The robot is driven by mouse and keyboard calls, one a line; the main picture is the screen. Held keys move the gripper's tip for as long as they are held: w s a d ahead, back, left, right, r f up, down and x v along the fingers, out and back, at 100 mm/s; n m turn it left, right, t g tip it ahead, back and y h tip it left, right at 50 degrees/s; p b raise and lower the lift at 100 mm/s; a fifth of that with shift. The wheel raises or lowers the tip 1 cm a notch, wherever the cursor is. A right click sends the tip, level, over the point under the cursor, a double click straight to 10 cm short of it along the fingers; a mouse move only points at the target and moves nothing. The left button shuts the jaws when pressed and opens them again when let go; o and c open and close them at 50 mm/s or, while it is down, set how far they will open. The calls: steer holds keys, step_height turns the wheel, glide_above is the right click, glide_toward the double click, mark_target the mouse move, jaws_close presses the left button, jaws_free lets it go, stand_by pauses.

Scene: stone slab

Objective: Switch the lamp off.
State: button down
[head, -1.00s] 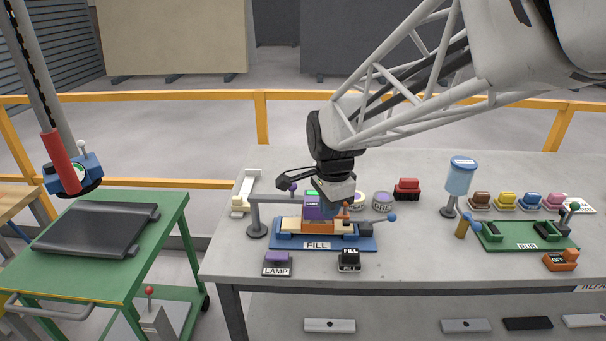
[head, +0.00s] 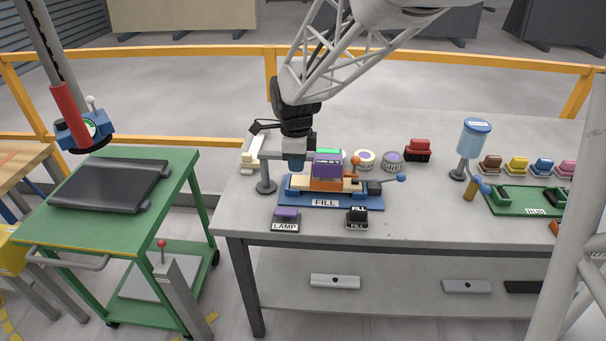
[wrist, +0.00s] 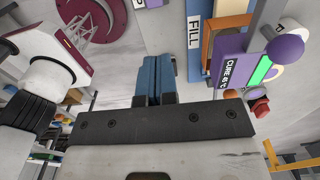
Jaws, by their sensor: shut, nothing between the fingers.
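The lamp switch (head: 286,214) is a purple rocker on a dark base with a white LAMP label, at the front left of the stone slab. My gripper (head: 296,163) points down behind and above it, beside the left end of the FILL fixture, apart from the switch. Its blue fingers (wrist: 154,78) are together and empty in the wrist view. A purple-edged piece with a white label (wrist: 150,3) at the top of the wrist view may be the lamp switch, but it is cut off. I cannot tell which way the rocker is tipped.
The blue FILL fixture (head: 368,203) carries a purple block (head: 327,166) close to my gripper. A grey post (head: 265,175) stands left of it. The slab's front edge is just below both.

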mark_target(286, 212)
steer(key=shift+f, duration=0.1)
step_height(286, 212, down, 14)
steer(key=shift+r, duration=0.1)
stand_by(0.9)
stand_by(0.4)
steer(key=shift+d+f, duration=0.1)
steer(key=shift+f, duration=0.15)
steer(key=shift+r, duration=0.2)
steer(key=shift+r, duration=0.6)
steer(key=shift+r, duration=0.15)
